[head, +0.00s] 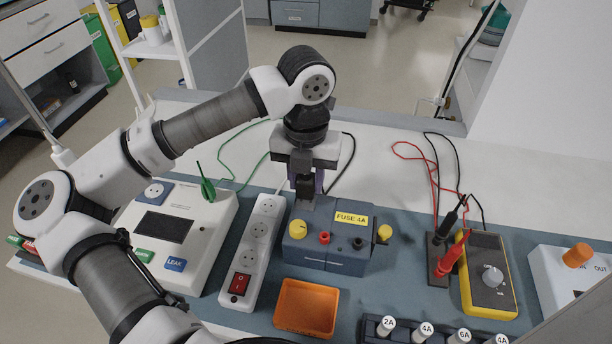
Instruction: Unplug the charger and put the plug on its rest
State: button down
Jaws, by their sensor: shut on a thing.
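My gripper (305,189) points down at the back left of the blue box labelled FUSE 4A (328,258). It is shut on a small dark thing that looks like the plug, mostly hidden by the fingers and wrist. A black cord (347,160) runs behind the gripper. I cannot tell whether the plug is seated in a socket or clear of it. The white power strip (245,262) lies just left of the blue box, with several sockets and a red switch. I cannot make out which thing is the plug's rest.
A white tester (206,222) with a green clip stands left. An orange tray (306,308) lies in front. A yellow multimeter (490,287), its red and black probes in a dark holder (438,262), and a fuse rack (375,329) are right. The rear bench is mostly clear.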

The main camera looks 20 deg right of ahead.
jog(key=shift+f+b, duration=1.15)
jog(key=shift+b, duration=0.05)
dwell(0.6)
jog(key=c, duration=0.9)
grip_release()
